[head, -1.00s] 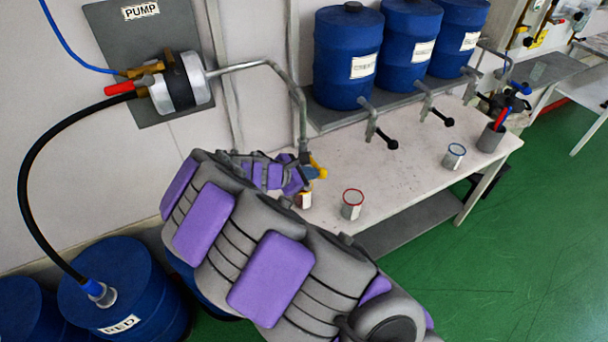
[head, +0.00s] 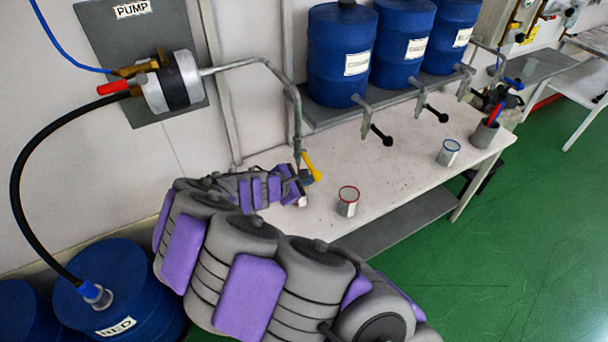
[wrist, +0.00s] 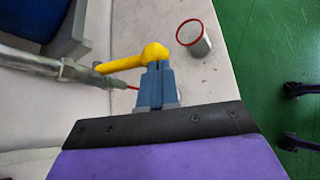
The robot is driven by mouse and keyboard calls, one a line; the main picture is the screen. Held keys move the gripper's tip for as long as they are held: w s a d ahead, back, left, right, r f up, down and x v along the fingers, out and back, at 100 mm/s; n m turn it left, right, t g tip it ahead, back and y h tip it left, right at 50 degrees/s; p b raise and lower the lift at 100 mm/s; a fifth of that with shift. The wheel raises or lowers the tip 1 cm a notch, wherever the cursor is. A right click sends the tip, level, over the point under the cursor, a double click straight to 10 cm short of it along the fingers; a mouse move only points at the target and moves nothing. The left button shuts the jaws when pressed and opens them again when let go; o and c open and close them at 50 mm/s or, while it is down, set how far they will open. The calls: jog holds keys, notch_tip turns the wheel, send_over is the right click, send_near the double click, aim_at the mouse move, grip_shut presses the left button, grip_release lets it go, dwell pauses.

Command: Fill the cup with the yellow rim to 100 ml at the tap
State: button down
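The tap is the grey pipe spout (head: 297,125) with a yellow lever (head: 312,167) over the bench. In the wrist view the lever's round knob (wrist: 155,53) is at the tips of my gripper (wrist: 158,68). The fingers are together, tips against the knob; nothing shows held between them. In the head view my gripper is mostly hidden behind my arm. A thin red streak (wrist: 133,88) shows at the spout in the wrist view. A cup (head: 302,201) under the tap is mostly hidden; its rim and fill level cannot be seen now.
A red-rimmed cup (head: 348,202) stands to the right of the tap on the white bench (head: 400,170). A blue-rimmed cup (head: 449,153) is farther right, near a grey holder (head: 486,134). Blue drums (head: 341,55) with taps stand on a shelf behind. The bench between cups is clear.

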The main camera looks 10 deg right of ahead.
jog(key=shift+f, duration=0.4)
jog(key=shift+d, duration=0.1)
jog(key=shift+r+p, duration=0.85)
jog(key=p+v, duration=0.4)
jog(key=v, duration=0.9)
jog(key=shift+s, duration=0.5)
